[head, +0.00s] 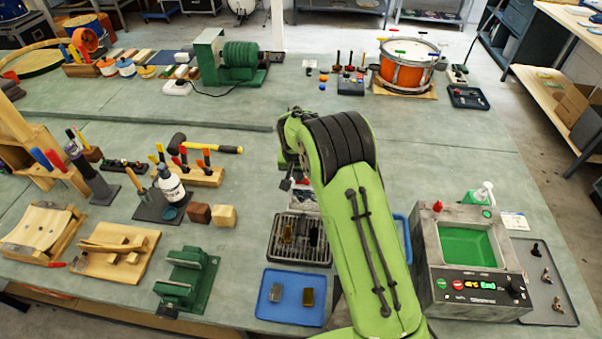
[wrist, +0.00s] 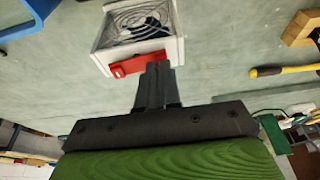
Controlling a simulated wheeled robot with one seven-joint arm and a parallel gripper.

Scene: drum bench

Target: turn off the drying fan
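The drying fan (wrist: 140,30) is a white square box with a round wire grille, at the top middle of the wrist view. A red switch piece (wrist: 138,64) runs along its side facing my gripper. My gripper (wrist: 158,66) is shut and empty, its dark fingers together. The fingertips overlap the right part of the red switch in the picture; I cannot tell whether they touch it. In the head view only a pale part of the fan (head: 303,201) shows beside my arm, which hides the rest. The fingers are not clear there.
A dark rack (head: 300,240) and a blue tray (head: 290,297) with small blocks lie in front of the fan. A blue frame (head: 402,232) shows right of my arm, then a cleaning machine with a green basin (head: 468,247). A yellow-handled hammer (wrist: 285,70) lies on the bench.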

